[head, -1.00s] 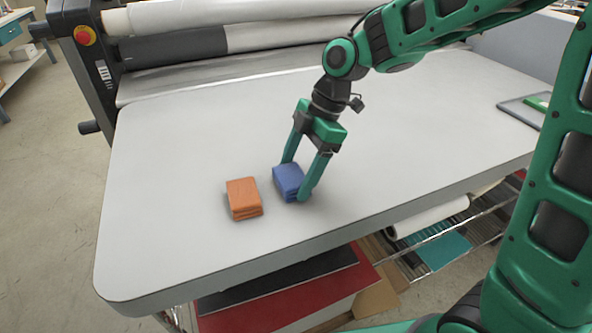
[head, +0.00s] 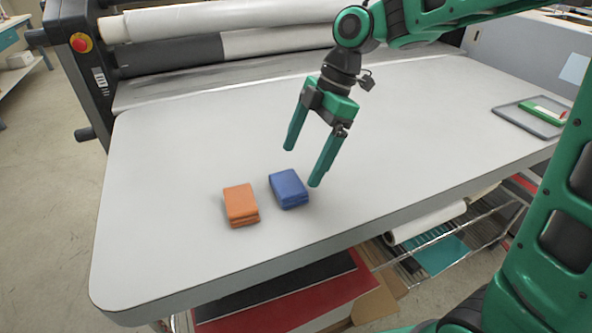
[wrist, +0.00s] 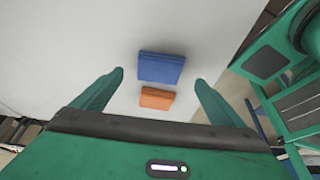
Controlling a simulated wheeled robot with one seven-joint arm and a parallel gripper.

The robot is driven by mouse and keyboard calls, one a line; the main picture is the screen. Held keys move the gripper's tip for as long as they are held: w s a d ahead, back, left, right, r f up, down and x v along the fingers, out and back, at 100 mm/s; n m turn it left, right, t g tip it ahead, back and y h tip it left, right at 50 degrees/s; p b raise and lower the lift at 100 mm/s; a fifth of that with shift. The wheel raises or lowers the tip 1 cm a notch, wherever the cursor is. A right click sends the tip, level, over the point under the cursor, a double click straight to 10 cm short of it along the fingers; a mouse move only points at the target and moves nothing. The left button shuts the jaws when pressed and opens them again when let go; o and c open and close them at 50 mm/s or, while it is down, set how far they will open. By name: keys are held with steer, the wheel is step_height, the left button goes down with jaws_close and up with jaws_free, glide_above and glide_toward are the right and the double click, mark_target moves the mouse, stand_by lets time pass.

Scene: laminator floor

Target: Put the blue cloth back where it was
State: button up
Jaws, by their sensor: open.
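The blue cloth (head: 289,189) lies folded on the white table, just right of a folded orange cloth (head: 241,204), with a small gap between them. My gripper (head: 303,168) is open and empty, raised above and slightly behind the blue cloth. In the wrist view the blue cloth (wrist: 161,67) lies ahead of the open fingers, with the orange cloth (wrist: 157,98) nearer, between the fingertips in the picture. Nothing hides either cloth.
The white table (head: 170,170) is broad and mostly clear. A roller laminator (head: 180,50) with a red stop button stands along its back. A grey tray (head: 530,117) with a green-and-white item sits at the far right. Rolls and sheets lie on a shelf below.

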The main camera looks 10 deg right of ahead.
steer(key=v, duration=0.5)
steer(key=shift+d+r, duration=0.15)
steer(key=shift+r, duration=0.2)
steer(key=s+d+f+m+t+h, duration=0.1)
steer(key=s+d+f+m, duration=0.15)
steer(key=d+m, duration=0.55)
steer(key=s+d+f+m+t+h, duration=0.1)
steer(key=s+d+m, duration=0.4)
steer(key=d, duration=0.4)
steer(key=s+d+f+m+h, duration=0.1)
steer(key=s+d+f+m, duration=0.2)
steer(key=s+d+m, duration=0.3)
steer(key=s+d+f+m+g+h, duration=0.1)
steer(key=s+d+f+m, duration=0.2)
steer(key=s+d+m, duration=0.4)
steer(key=shift+s+f+m, duration=0.15)
steer(key=shift+s+m, duration=0.65)
steer(key=shift+s, duration=0.15)
